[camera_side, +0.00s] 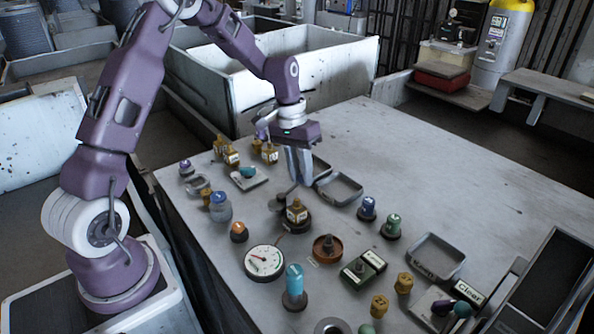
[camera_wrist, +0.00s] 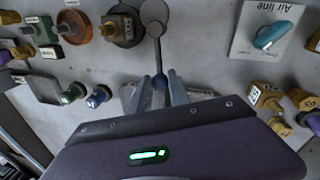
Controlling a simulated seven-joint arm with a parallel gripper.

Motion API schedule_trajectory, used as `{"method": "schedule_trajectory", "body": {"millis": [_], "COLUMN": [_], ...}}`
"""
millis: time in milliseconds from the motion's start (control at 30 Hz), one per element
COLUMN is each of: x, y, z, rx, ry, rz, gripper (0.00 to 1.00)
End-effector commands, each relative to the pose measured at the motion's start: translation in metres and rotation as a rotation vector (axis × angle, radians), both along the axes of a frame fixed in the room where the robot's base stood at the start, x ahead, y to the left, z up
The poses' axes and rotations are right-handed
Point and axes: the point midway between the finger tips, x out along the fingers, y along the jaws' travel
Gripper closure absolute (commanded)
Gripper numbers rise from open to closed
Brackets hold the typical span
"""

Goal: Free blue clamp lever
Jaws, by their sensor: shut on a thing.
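In the wrist view, a grey lever (camera_wrist: 157,45) runs from a round grey disc (camera_wrist: 155,12) to a dark blue-grey ball knob (camera_wrist: 160,82). The knob sits between the fingertips of my gripper (camera_wrist: 160,88), which is shut on it. In the side view, my gripper (camera_side: 300,180) points down at the middle of the table, just behind a brown labelled block (camera_side: 296,211) on a dark round base. The lever is mostly hidden there by the fingers and block. Its blue colour is hard to confirm.
A teal lever on an "Air line" plate (camera_wrist: 265,38) lies to the right in the wrist view. A gauge (camera_side: 264,262), a blue cylinder (camera_side: 294,280), several knobs and shallow trays (camera_side: 437,257) crowd the table. The table's back right (camera_side: 400,150) is clear.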

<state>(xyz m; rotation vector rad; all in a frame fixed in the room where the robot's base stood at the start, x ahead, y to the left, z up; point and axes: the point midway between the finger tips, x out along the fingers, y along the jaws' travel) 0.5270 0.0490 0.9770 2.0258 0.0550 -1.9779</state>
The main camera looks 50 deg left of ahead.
Motion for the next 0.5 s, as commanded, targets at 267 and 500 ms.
{"method": "schedule_trajectory", "body": {"millis": [267,500], "x": [0.0013,0.0012], "y": [-0.0049,-0.0057], "z": [0.0007,0.0007], "rx": [-0.001,-0.002], "ry": [-0.002,-0.002], "rz": [-0.060,-0.069], "gripper": [1.00,1.00]}}
